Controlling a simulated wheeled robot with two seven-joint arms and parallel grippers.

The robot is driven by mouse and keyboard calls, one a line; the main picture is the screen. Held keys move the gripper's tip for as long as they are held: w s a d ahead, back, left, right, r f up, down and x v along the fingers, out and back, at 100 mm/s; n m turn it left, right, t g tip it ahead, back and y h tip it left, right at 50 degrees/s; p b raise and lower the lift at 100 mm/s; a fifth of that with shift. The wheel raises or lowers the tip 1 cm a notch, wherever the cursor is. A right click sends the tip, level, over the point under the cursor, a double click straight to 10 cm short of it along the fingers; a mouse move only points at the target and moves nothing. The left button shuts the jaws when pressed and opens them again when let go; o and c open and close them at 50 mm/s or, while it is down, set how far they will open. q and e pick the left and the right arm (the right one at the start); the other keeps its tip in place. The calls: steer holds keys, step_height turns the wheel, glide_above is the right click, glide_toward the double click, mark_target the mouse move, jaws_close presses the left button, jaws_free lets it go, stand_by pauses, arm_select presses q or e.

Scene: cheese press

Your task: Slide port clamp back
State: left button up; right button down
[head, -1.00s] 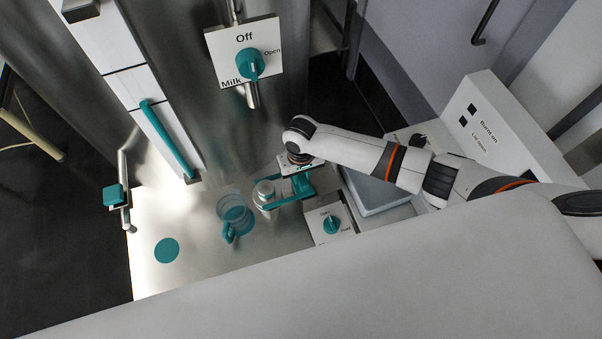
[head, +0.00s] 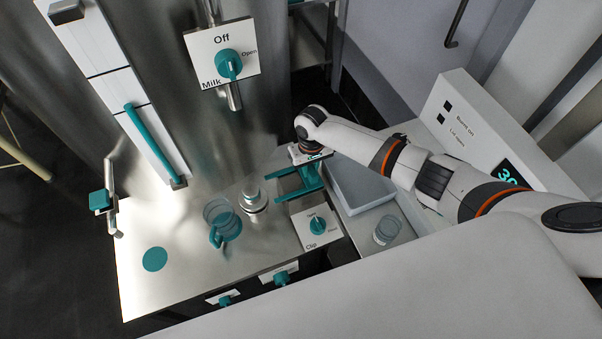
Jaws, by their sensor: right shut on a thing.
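The port clamp (head: 308,182) is a teal fork with two prongs pointing left. It lies on the steel counter, just right of the silver port (head: 252,199), with its prongs apart from the port. My right gripper (head: 311,156) is above the clamp's back end and shut on it; the fingertips are mostly hidden by the hand. My left gripper is not in view.
A clear jug with a teal handle (head: 221,222) stands left of the port. A Clip knob panel (head: 318,226) is close in front of the clamp. A pale tray (head: 360,187) and a glass jar (head: 387,230) are to the right. A milk valve panel (head: 222,57) is behind.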

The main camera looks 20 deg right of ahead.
steer(key=shift+d, duration=0.2)
steer(key=c, duration=1.5)
jaws_free()
steer(key=shift+d, duration=0.1)
steer(key=shift+o, duration=1.3)
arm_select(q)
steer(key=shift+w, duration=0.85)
arm_select(e)
steer(key=shift+r, duration=0.6)
arm_select(q)
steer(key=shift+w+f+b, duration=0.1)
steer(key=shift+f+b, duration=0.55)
steer(key=shift+b, duration=0.1)
arm_select(e)
step_height(320, 180, up, 11)
steer(key=shift+f, duration=0.1)
